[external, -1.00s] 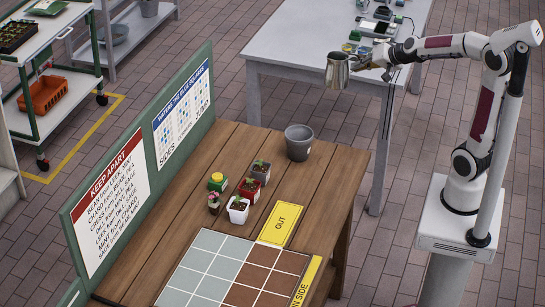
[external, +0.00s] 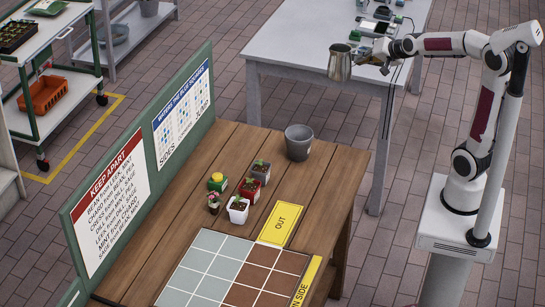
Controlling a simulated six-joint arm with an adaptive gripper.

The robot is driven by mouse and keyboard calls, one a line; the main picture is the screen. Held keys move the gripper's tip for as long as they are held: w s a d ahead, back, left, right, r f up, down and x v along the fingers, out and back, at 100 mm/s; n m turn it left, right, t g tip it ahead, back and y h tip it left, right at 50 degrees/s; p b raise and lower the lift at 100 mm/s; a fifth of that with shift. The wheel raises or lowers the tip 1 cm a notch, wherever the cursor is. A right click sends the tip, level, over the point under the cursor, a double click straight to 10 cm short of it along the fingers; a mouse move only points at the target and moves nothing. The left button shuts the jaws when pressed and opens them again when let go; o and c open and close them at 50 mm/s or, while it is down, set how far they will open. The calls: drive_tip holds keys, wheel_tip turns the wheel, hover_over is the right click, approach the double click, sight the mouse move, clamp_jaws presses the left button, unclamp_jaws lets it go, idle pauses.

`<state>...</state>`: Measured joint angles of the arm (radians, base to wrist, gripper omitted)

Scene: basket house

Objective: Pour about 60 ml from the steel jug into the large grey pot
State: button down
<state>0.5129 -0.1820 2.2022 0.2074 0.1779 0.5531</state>
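The steel jug (external: 340,64) is held up in the air at the upper middle of the external view, in front of the white table. It looks close to upright. My gripper (external: 371,58) is at the jug's right side and appears shut on it; the fingers are small and partly hidden. The large grey pot (external: 298,142) stands upright on the far right part of the wooden bench (external: 240,150). The jug is above and to the right of the pot in the picture, apart from it. The contents of the jug and pot cannot be made out.
Small potted plants in grey (external: 261,169), red (external: 249,189) and white (external: 238,209) pots stand left of the grey pot, with a yellow-topped green item (external: 217,181). A green board (external: 170,130) edges the bench. A yellow OUT sign (external: 281,224) lies near a tiled grid (external: 235,270).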

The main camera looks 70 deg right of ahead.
drive_tip(key=shift+d+r, duration=0.3)
drive_tip(key=shift+d+r, duration=0.15)
wheel_tip(320, 180, down, 29)
idle(1.3)
drive_tip(key=shift+r, duration=0.15)
drive_tip(key=w+a+r+n+g+h+p, duration=0.1)
drive_tip(key=w+a+r+n+g+h, duration=0.1)
drive_tip(key=r, duration=0.4)
drive_tip(key=w+a+r+n+g+h+p, duration=0.1)
drive_tip(key=w+a+r+n+g+h, duration=0.1)
drive_tip(key=w+a+r+g+h, duration=0.1)
drive_tip(key=shift+w+a+r+n+g+h+p, duration=0.35)
drive_tip(key=shift+w+r+g+h, duration=0.35)
drive_tip(key=shift+w+r+g, duration=0.8)
drive_tip(key=shift+a+r+n+g+h+p, duration=0.15)
drive_tip(key=shift+r+n+g+p, duration=0.1)
drive_tip(key=shift+r, duration=0.2)
drive_tip(key=shift+a+r+n+g+h+p, duration=0.15)
drive_tip(key=shift+r+p, duration=0.1)
drive_tip(key=shift+r, duration=0.2)
